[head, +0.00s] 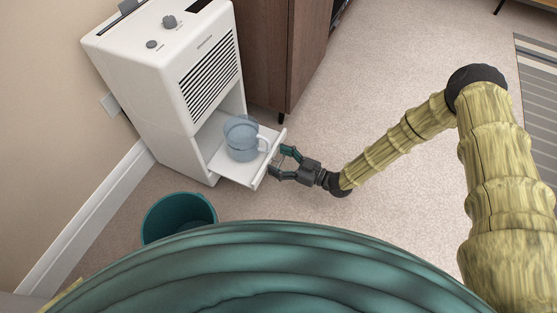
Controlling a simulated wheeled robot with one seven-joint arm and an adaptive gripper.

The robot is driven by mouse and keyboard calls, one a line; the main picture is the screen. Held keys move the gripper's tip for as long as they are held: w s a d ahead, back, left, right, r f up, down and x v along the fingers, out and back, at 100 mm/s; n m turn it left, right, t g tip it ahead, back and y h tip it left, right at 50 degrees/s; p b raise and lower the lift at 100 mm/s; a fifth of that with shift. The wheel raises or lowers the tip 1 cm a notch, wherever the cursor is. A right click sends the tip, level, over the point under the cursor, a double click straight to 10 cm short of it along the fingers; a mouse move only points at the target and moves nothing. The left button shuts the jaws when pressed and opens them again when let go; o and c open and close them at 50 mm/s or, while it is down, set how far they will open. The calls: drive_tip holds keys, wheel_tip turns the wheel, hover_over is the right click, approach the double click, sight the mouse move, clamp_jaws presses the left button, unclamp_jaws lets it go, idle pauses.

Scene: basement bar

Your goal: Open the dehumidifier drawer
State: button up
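The white dehumidifier (165,75) stands against the wall at the upper left in the head view. Its drawer (227,169) sticks out from the lower front. A clear bluish jug (241,138) with a handle sits in the drawer. My gripper (278,162) is at the outer right side of the drawer's front panel (268,160), with one finger near its upper part and the other lower down. The fingers look spread apart. Whether the fingertips touch the panel or a handle is too small to tell.
A teal bin (178,214) stands on the floor in front of the dehumidifier, left of the drawer. A brown wooden cabinet (283,50) stands right of the dehumidifier. Carpet (380,85) to the right is clear, with a striped rug (538,90) at the far right.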

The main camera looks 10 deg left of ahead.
drive_tip(key=shift+s, duration=0.15)
drive_tip(key=shift+s+d, duration=0.2)
drive_tip(key=shift+d, duration=0.25)
drive_tip(key=v, duration=1.1)
drive_tip(key=shift+w+a, duration=0.1)
drive_tip(key=s+d+f+m+g+h+p, duration=0.1)
drive_tip(key=s+d+m+h+p, duration=0.2)
drive_tip(key=s+d+m+h, duration=0.25)
drive_tip(key=s+d+f+m+g+h+p, duration=0.1)
drive_tip(key=s+d+m+h+p, duration=0.1)
drive_tip(key=s+m+h, duration=0.5)
drive_tip(key=s+d+r+m+g+h+p, duration=0.1)
drive_tip(key=s+d+r+g+h+p, duration=0.15)
drive_tip(key=s+d, duration=0.45)
drive_tip(key=s+d+r+m+g+h+p, duration=0.15)
drive_tip(key=s+d+r, duration=0.25)
drive_tip(key=s, duration=0.4)
wheel_tip(320, 180, up, 38)
drive_tip(key=p, duration=3.6)
drive_tip(key=shift+f+h, duration=0.2)
drive_tip(key=shift+h, duration=0.15)
